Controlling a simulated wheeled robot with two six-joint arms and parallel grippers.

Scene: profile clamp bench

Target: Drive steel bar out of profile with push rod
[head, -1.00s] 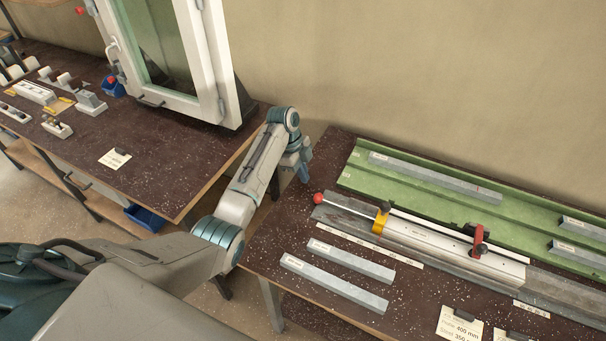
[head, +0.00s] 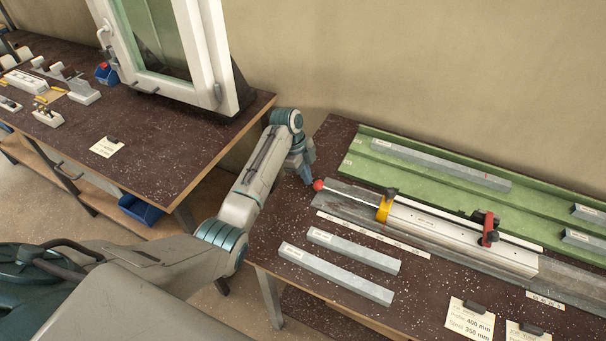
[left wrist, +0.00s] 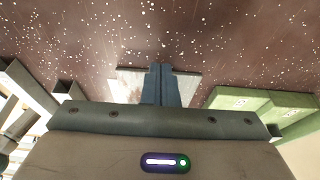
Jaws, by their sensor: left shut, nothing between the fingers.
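The push rod (head: 352,192) is thin and light, with a red ball knob (head: 318,185) at its left end. It runs through a yellow guide (head: 383,210) at the left end of the white profile (head: 455,239). The profile lies on a grey rail (head: 345,205), under a red and black clamp (head: 488,230). No steel bar shows in the profile; its inside is hidden. My left gripper (head: 307,178) is shut and empty, just left of the knob; contact cannot be told. Its shut fingers (left wrist: 161,70) show over the rail end (left wrist: 129,84) in the left wrist view. My right gripper is out of view.
Two loose grey bars (head: 335,273) lie in front of the rail. A green tray (head: 360,165) behind it holds several grey bars. Cards (head: 468,318) lie at the front edge. A second bench (head: 165,135) with a white window frame (head: 222,60) stands left, across a gap.

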